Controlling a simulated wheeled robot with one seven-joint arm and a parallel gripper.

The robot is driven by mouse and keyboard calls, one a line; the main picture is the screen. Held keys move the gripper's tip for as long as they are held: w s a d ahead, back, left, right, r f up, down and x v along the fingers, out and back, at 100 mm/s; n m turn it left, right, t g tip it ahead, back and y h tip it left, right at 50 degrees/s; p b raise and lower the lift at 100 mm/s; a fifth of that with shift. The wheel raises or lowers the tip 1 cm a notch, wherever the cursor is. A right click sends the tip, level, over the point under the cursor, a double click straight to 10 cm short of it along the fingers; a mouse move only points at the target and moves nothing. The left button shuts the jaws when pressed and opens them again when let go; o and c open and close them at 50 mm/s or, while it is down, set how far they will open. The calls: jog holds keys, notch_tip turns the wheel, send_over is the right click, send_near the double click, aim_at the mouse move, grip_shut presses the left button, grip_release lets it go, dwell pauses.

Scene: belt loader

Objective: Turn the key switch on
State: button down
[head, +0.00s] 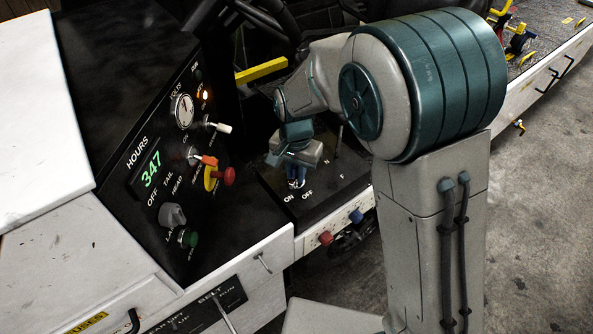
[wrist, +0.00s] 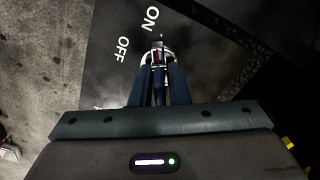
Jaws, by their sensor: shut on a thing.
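The key switch (wrist: 158,46) sits on the dark panel beside the white ON and OFF labels. In the wrist view its metal top shows between my fingertips, near the ON label (wrist: 152,18); the OFF label (wrist: 123,48) is to the left. My gripper (wrist: 158,66) is shut on the key, with a finger on each side. In the head view my gripper (head: 296,182) points down at the panel just above the ON and OFF labels. My fingers hide most of the key there, and I cannot tell which way it is turned.
The black control panel on the left carries a volts gauge (head: 182,110), a red knob (head: 229,176) on a yellow base, a grey knob (head: 172,215) and a lit HOURS display (head: 151,169). A thin lever (head: 338,140) stands right of my gripper.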

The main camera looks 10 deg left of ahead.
jog(key=c, duration=1.4)
grip_release()
notch_tip(320, 180, up, 14)
jog(key=shift+f, duration=0.1)
jog(key=s+d+r+t, duration=0.1)
jog(key=s+d+r, duration=0.15)
jog(key=d, duration=1.15)
jog(key=s+d+f, duration=0.1)
jog(key=s+d, duration=0.3)
jog(key=s+d+f+n+t, duration=0.1)
jog(key=s+d, duration=0.2)
jog(key=d, duration=0.1)
jog(key=s+d+f+n+t, duration=0.1)
jog(key=s+d, duration=0.3)
jog(key=d, duration=0.1)
jog(key=shift+s+f, duration=0.35)
